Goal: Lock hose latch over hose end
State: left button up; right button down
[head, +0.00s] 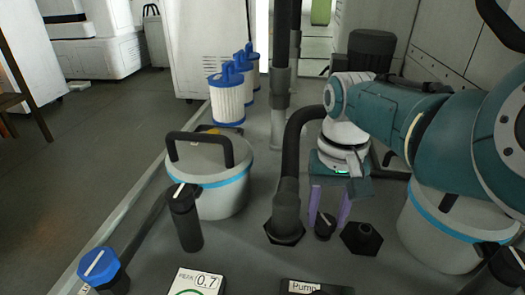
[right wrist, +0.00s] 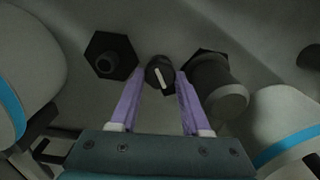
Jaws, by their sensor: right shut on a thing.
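The hose latch (head: 325,226) is a small black knob with a white line on top, just right of the hose end (head: 287,212). The dark hose end stands upright on a hexagonal base, with the hose curving up behind it. My right gripper (head: 328,212) reaches down with its purple fingers on either side of the latch and is shut on it. The right wrist view shows the latch (right wrist: 160,75) between the fingertips, its white line nearly upright and slightly tilted. The hose end (right wrist: 220,90) is close beside the right finger there. My left gripper is out of view.
An empty hexagonal fitting (head: 361,238) stands right of the latch. Lidded grey canisters with blue bands stand left (head: 222,190) and right (head: 440,245). A black-handled knob (head: 184,215), a blue knob (head: 100,265) and a gauge (head: 196,282) are at the front left.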

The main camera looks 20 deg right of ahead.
jog(key=n, duration=0.3)
jog(key=shift+r+p, duration=0.1)
jog(key=shift+p, duration=0.3)
jog(key=n, duration=0.3)
jog(key=shift+p, duration=0.3)
jog(key=n, duration=0.4)
jog(key=shift+n, duration=0.7)
jog(key=shift+a+n, duration=0.1)
jog(key=shift+n, duration=0.2)
jog(key=shift+c, duration=1.8)
grip_release()
jog(key=shift+p, duration=0.3)
